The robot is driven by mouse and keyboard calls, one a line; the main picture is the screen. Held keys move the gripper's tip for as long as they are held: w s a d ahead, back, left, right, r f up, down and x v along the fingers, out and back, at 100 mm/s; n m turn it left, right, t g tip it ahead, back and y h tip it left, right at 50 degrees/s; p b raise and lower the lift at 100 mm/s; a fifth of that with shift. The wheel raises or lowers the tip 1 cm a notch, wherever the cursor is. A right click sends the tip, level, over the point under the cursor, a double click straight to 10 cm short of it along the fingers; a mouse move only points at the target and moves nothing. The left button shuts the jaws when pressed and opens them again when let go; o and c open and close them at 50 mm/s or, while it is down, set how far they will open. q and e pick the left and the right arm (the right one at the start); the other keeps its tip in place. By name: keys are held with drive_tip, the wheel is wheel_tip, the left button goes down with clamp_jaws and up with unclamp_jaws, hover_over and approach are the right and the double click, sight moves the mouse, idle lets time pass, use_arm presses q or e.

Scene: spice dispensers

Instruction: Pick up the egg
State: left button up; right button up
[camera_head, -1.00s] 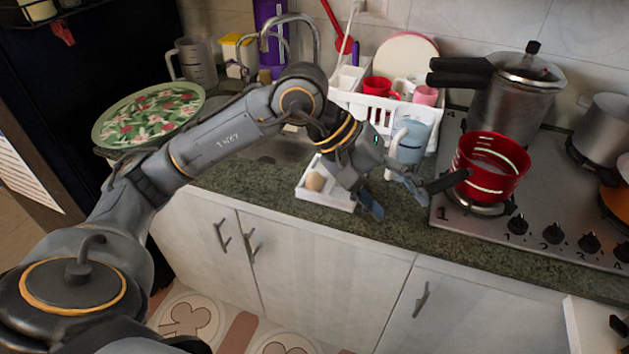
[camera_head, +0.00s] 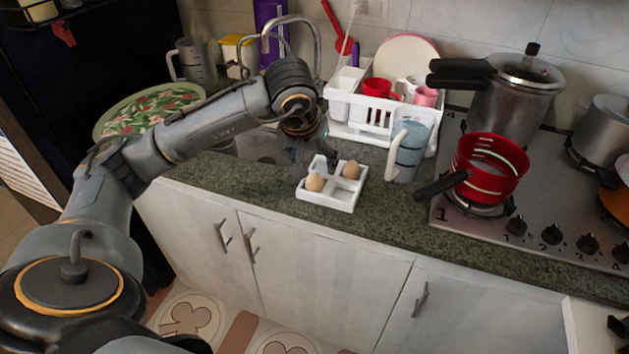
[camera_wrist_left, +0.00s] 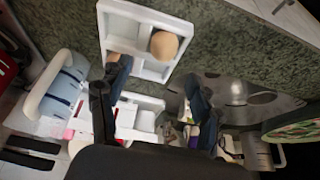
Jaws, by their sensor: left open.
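A white divided tray (camera_head: 328,201) sits on the green counter with two brown eggs. One egg (camera_head: 314,183) is in its left part and the other egg (camera_head: 351,170) is in its back right part. My left gripper (camera_head: 317,165) is open and empty at the tray's back edge, between the eggs, pointing down. In the left wrist view, the tray (camera_wrist_left: 150,17) lies ahead of the open fingers (camera_wrist_left: 150,85). One egg (camera_wrist_left: 164,45) is clear there; the other egg (camera_wrist_left: 122,62) is partly hidden by a finger. My right gripper is not in view.
A blue jug (camera_head: 408,152) stands right of the tray. A white dish rack (camera_head: 345,130) with cups is behind it. A red pot (camera_head: 492,167) on the stove has its handle over the counter. The sink lies to the left.

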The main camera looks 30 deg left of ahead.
sight(313, 175)
use_arm(q)
drive_tip(key=shift+s+p+x, duration=0.15)
drive_tip(key=shift+p+x, duration=0.2)
drive_tip(key=shift+x, duration=1)
drive_tip(key=shift+s+p+x, duration=0.15)
drive_tip(key=shift+p+x, duration=0.2)
drive_tip(key=shift+x, duration=1)
drive_tip(key=shift+f, duration=0.1)
drive_tip(key=c, duration=1.3)
